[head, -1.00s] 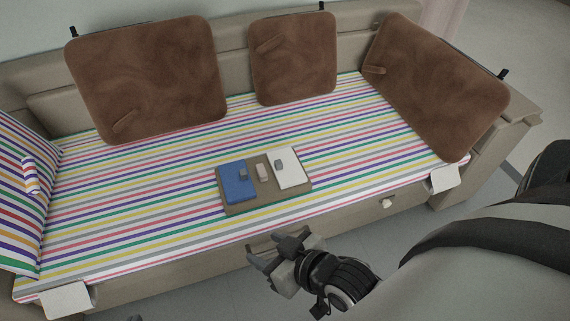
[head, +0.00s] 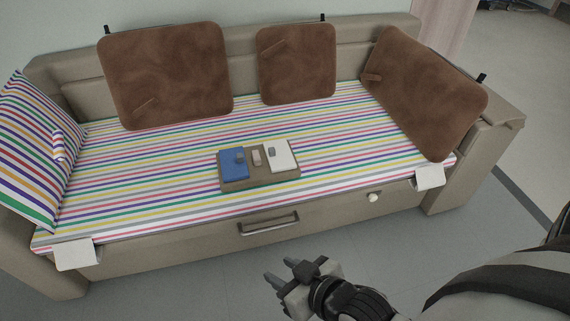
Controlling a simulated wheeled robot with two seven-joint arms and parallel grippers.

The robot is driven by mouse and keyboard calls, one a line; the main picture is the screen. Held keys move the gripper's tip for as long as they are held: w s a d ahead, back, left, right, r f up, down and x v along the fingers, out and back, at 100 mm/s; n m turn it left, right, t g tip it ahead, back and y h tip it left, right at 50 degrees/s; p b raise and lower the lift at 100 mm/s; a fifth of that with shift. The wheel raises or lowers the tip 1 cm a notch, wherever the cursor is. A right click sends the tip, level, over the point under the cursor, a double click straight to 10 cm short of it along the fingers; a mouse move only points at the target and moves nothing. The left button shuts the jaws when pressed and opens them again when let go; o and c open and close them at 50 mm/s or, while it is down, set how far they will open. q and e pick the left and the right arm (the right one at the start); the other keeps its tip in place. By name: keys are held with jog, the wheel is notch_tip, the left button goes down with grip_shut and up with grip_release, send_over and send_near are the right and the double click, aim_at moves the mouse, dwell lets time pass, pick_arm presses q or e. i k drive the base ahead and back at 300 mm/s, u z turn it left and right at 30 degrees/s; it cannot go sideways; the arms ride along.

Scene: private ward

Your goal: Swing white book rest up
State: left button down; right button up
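The white book rest (head: 280,157) is a white panel lying flat on the right part of a brown board (head: 260,183) on the striped daybed. A small grey block (head: 271,152) sits on its upper left part. A blue panel (head: 232,164) with a similar grey block lies on the board's left part, and a small pale piece (head: 256,158) sits between the two panels. My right gripper (head: 281,270) is open and empty in front of the daybed, well apart from the white panel. My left gripper is out of view.
Brown cushions (head: 297,65) lean along the daybed's back and right end; a striped pillow (head: 42,150) is at the left. White flaps (head: 429,178) stick out at the front corners. A drawer handle (head: 268,224) and a pale knob (head: 373,197) are on the front. Floor in front is clear.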

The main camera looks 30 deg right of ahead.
aim_at(280, 157)
jog(key=z, duration=0.35)
jog(key=i, duration=1.05)
jog(key=u, duration=0.35)
